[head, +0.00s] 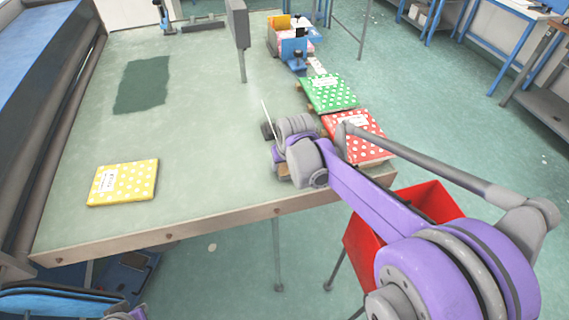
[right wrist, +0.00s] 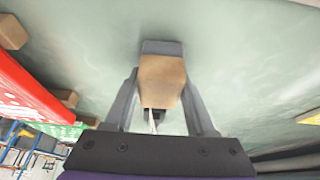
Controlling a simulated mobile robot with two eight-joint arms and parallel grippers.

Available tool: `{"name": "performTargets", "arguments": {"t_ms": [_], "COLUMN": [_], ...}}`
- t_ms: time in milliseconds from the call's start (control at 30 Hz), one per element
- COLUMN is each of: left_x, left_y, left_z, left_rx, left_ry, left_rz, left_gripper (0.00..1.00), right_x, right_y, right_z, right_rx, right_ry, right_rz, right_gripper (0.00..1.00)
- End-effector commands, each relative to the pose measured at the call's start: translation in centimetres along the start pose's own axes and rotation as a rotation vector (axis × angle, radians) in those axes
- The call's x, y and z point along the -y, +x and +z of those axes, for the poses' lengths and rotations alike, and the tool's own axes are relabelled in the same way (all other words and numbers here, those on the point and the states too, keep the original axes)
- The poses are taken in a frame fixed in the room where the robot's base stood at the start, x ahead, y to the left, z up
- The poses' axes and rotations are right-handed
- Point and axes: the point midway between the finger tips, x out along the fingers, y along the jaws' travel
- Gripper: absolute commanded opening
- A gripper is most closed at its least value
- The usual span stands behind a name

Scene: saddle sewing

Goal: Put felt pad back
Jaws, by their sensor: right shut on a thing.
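My right gripper (head: 277,160) is over the table near its front edge, left of the red dotted packet. In the right wrist view its fingers (right wrist: 162,100) are shut on a small tan block (right wrist: 162,80). The block has a grey end piece, and a thin pale strip shows below it. I cannot tell for sure whether this block is the felt pad. A flat dark green patch (head: 142,84) lies on the table at the back left. My left gripper is not in view.
The table (head: 200,140) is mostly clear in the middle. A yellow dotted packet (head: 123,182) lies at the front left. Green (head: 330,92) and red (head: 365,137) dotted packets line the right edge, with tan blocks beside them. A red bin (head: 425,203) stands below the table's front right corner.

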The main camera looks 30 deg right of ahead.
Motion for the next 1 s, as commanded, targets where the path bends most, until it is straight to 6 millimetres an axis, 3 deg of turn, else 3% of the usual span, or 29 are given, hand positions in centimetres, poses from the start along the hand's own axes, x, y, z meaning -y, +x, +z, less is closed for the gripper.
{"name": "performTargets", "arguments": {"t_ms": [233,267,433,767,1000], "left_x": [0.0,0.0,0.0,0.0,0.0], "left_y": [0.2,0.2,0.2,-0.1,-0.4], "left_z": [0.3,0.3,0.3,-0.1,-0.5], "left_rx": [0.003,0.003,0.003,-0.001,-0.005], "left_ry": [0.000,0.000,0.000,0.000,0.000], "left_rz": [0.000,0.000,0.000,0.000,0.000], "left_gripper": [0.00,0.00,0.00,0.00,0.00], "right_x": [0.0,0.0,0.0,0.0,0.0], "right_y": [0.3,0.4,0.3,-0.1,-3.9], "right_z": [0.2,0.2,0.1,-0.1,-0.1], "right_rx": [0.001,0.001,0.000,-0.001,-0.001], "right_ry": [0.000,0.000,0.000,0.000,0.000], "right_rz": [0.000,0.000,0.000,0.000,0.000], "right_gripper": [0.00,0.58,0.86,0.86,0.86]}}
